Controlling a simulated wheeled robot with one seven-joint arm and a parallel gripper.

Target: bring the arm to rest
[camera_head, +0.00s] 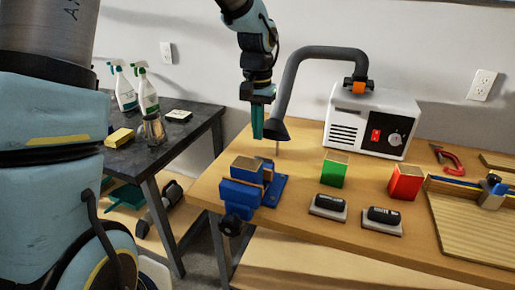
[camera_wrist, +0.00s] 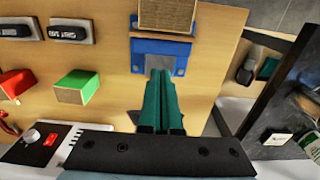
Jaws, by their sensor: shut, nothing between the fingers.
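My gripper (camera_head: 257,122) hangs pointing down over the left part of the wooden workbench (camera_head: 310,225), above and behind the blue vise (camera_head: 252,184). Its green fingers are shut together with nothing between them. In the wrist view the closed fingers (camera_wrist: 160,95) point toward the vise's blue base (camera_wrist: 150,55). The grey hose nozzle (camera_head: 276,129) of the fume extractor (camera_head: 370,122) is just to the right of my gripper in the head view. I cannot tell whether they touch.
A green block (camera_head: 333,172) and a red block (camera_head: 404,182) stand on the bench behind two dark handheld items on grey bases (camera_head: 328,206) (camera_head: 382,219). A red clamp (camera_head: 449,158) lies far right. A dark table (camera_head: 165,150) with spray bottles (camera_head: 147,92) stands left across a gap.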

